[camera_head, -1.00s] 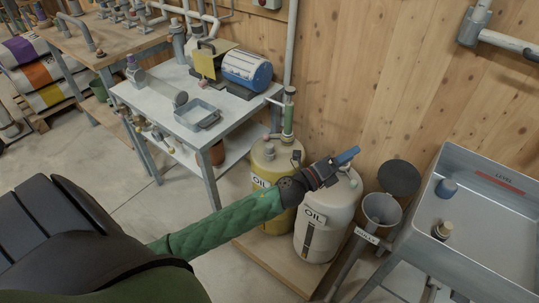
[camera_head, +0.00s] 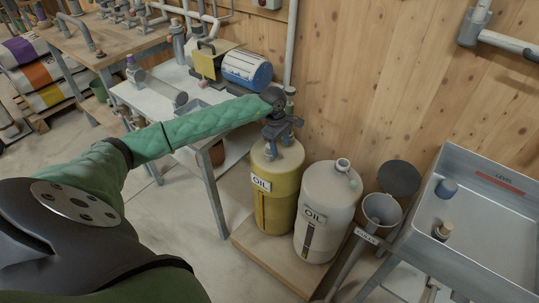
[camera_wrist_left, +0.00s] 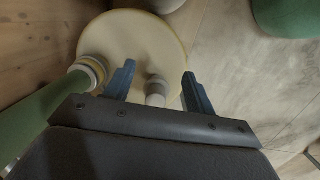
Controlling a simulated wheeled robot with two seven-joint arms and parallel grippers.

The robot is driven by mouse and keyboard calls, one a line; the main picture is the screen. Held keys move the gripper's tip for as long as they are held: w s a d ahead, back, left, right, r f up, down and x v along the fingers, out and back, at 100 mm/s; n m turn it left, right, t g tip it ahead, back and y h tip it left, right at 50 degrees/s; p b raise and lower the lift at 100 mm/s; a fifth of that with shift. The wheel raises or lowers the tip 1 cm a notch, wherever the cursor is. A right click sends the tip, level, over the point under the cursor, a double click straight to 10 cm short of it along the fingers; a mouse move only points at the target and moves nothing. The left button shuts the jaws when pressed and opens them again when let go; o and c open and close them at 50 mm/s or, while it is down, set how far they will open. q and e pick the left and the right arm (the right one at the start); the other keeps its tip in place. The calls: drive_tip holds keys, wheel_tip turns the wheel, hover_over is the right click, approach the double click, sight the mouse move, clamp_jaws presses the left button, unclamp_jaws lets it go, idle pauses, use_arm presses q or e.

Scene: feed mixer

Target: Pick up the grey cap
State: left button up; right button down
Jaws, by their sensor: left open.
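My left gripper (camera_head: 281,136) is open and points down over the top of the yellow oil drum (camera_head: 275,203). In the left wrist view, the gripper (camera_wrist_left: 158,82) has its two blue fingers apart above the drum's round pale top (camera_wrist_left: 125,40). In the head view the fingers largely hide the cap. My right gripper is in neither view.
A cream oil drum (camera_head: 325,205) stands to the right on the same wooden board (camera_head: 270,262). A green pipe with a pale collar (camera_wrist_left: 93,71) is close left of the gripper in the wrist view. A metal table (camera_head: 208,175) and a grey sink (camera_head: 480,225) flank the drums.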

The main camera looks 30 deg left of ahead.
sight(270, 152)
use_arm(q)
drive_tip(key=shift+g+y, duration=0.3)
drive_tip(key=shift+y, duration=0.5)
drive_tip(key=a, duration=0.2)
drive_tip(key=a+r, duration=0.1)
drive_tip(key=a, duration=0.1)
drive_tip(key=shift+a, duration=0.15)
drive_tip(key=shift+a+f, duration=0.15)
drive_tip(key=shift+a, duration=0.1)
wheel_tip(270, 152, down, 2)
drive_tip(key=shift+f+p, duration=0.1)
drive_tip(key=shift+p, duration=0.2)
wheel_tip(270, 152, down, 4)
drive_tip(key=shift+d+f+p, duration=0.1)
drive_tip(key=shift+p, duration=0.65)
drive_tip(key=shift+f, duration=0.5)
drive_tip(key=c, duration=0.8)
drive_tip(key=shift+c, duration=0.2)
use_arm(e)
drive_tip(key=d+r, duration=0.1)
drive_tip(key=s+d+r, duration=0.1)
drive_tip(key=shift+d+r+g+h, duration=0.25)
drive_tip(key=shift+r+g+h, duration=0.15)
use_arm(q)
drive_tip(key=shift+r, duration=0.15)
